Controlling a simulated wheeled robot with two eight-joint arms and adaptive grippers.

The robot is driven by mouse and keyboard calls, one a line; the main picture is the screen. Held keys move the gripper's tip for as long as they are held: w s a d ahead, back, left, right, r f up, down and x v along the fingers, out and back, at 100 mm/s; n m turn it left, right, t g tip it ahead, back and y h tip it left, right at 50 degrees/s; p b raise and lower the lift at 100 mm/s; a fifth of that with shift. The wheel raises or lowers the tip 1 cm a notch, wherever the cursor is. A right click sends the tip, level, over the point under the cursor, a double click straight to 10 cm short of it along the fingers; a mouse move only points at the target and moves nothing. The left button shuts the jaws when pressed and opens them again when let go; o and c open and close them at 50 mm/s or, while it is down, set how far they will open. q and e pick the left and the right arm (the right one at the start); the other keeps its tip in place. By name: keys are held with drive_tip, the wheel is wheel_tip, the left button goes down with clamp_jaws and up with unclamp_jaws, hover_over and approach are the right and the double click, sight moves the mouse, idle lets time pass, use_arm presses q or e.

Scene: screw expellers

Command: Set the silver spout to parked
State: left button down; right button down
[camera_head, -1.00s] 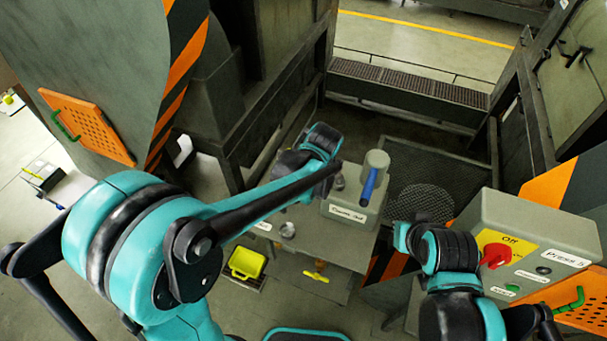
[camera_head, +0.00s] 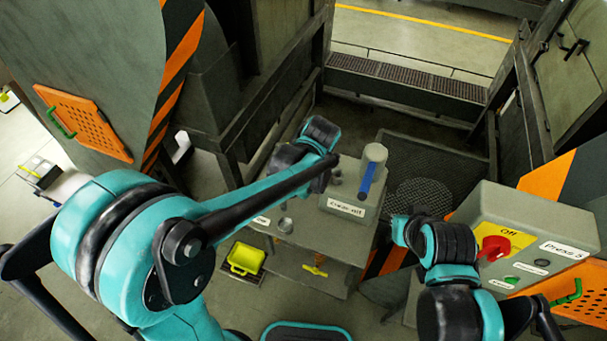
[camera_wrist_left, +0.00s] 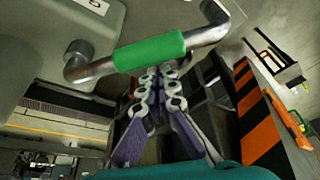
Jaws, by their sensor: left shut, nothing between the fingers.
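In the left wrist view a bent silver metal bar with a green sleeve (camera_wrist_left: 150,51) crosses the upper middle, joined to a grey housing at its left; it looks like the silver spout. My left gripper (camera_wrist_left: 160,78) is shut and empty, its fingertips close below the green sleeve; I cannot tell whether they touch it. In the head view my left wrist hides this gripper and the bar. A grey box labelled "Crude oil" (camera_head: 341,207) carries a blue-handled lever (camera_head: 367,181) just right of my left wrist. My right arm shows at the lower right, but its gripper does not.
A grey control box (camera_head: 540,225) with a red switch (camera_head: 493,248) stands at the right. A yellow container (camera_head: 243,259) sits low beside the stand. An orange perforated panel (camera_head: 83,122) is at the left. A dark mesh basket (camera_head: 425,170) lies behind the labelled box.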

use_arm(q)
wheel_tip(320, 180, up, 10)
use_arm(e)
drive_tip(key=shift+w+a+r, duration=0.15)
drive_tip(key=shift+w, duration=0.3)
drive_tip(key=shift+s, duration=0.1)
use_arm(q)
drive_tip(key=shift+f, duration=0.1)
